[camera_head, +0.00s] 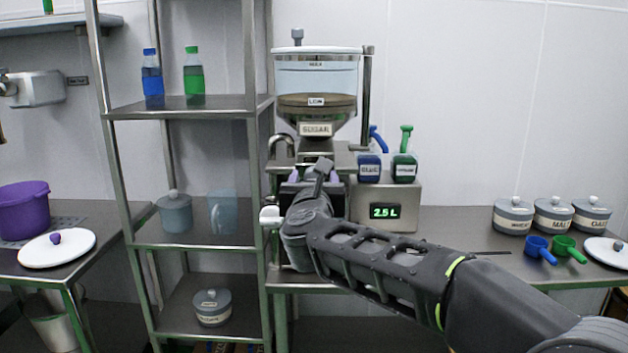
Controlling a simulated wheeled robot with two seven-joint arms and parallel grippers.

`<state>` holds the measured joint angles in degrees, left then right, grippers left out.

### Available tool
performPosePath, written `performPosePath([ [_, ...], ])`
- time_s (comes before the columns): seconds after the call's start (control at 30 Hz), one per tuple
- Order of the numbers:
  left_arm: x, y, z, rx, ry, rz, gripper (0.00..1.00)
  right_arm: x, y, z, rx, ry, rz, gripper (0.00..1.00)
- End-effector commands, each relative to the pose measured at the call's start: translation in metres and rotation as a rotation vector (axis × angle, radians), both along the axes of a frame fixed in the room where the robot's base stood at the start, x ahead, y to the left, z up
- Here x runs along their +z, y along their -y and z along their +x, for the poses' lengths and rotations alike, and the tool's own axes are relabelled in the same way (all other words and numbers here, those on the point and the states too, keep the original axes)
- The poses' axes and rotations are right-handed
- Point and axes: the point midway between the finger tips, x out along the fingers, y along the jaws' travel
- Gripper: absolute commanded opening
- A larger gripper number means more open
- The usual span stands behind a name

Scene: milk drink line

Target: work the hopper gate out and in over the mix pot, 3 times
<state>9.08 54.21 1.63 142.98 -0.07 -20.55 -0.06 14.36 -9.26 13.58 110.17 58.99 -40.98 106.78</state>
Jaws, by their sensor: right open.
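The clear hopper (316,80) holds brown material and has a label reading SUGAR on its lower front. Its narrow outlet (315,147) is below that label. My right gripper (315,183) is open just below and in front of the outlet, with my right arm reaching in from the lower right. The gripper and wrist cover the area under the outlet. I cannot make out the gate or how far out it is. No mix pot can be clearly identified under the hopper. My left gripper is not in view.
A scale box (385,203) reading 2.5 L carries a blue and a green jug. A steel rack (190,105) stands left of the hopper. A purple pot (24,210) and white lid (56,248) are on the left table. Labelled canisters (553,215) and scoops stand at right.

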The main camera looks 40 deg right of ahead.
Motion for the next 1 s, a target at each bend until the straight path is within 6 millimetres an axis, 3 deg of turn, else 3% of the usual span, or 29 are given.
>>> performPosePath([
  [0.27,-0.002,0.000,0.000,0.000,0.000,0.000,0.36,0.000,-0.005,-0.006,0.000,0.002,-0.001,0.59],
  [0.7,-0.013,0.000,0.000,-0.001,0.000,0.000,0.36,0.000,-0.044,-0.057,0.001,0.002,-0.001,0.59],
  [1.0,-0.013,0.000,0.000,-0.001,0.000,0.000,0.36,0.000,-0.047,-0.063,0.000,0.000,0.000,0.59],
])
